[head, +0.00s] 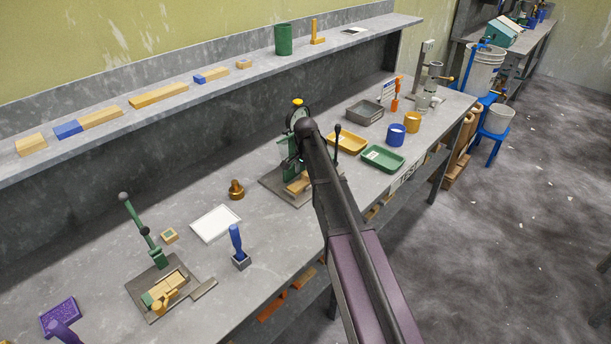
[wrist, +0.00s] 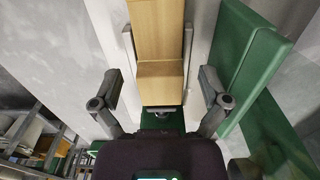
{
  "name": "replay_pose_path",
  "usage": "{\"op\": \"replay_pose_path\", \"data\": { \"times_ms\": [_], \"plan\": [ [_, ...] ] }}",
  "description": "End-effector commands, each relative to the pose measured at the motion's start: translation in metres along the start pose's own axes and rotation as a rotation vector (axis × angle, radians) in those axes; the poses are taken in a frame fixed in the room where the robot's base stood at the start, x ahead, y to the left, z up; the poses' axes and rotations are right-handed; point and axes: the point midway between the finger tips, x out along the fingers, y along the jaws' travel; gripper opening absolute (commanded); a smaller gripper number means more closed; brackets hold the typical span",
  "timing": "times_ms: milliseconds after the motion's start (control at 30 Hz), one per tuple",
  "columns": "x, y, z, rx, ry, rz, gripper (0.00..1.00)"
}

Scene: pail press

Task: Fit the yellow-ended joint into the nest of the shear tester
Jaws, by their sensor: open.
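The shear tester (head: 290,168) is a green press with a dial on a grey base, partly behind my arm in the head view. A plain wooden joint (head: 298,184) lies at its foot. In the wrist view the stepped wooden joint (wrist: 158,28) lies lengthwise between two thin metal side walls of the nest (wrist: 187,55). No yellow end shows on it, and I cannot tell how deep it sits. My gripper (wrist: 160,82) is open, with one finger on each side of the joint's near end and a gap to both. The head view hides its fingers.
The tester's green body (wrist: 235,75) stands close to the right finger. A yellow tray (head: 347,142) and green tray (head: 383,159) lie beyond the tester. A clamp jig (head: 150,285), white sheet (head: 215,222) and blue-handled tool (head: 236,240) are nearer. The shelf (head: 225,80) holds several wooden pieces.

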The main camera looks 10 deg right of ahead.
Motion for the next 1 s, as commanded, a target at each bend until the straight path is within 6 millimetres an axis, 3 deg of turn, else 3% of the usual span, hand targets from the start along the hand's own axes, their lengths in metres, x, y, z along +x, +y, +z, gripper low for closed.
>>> {"op": "replay_pose_path", "data": {
  "times_ms": [433,1000],
  "plan": [
    [-0.026,0.001,-0.001,0.000,0.000,0.000,0.95],
    [-0.075,0.000,-0.001,0.000,0.000,0.000,0.95]
  ]
}}
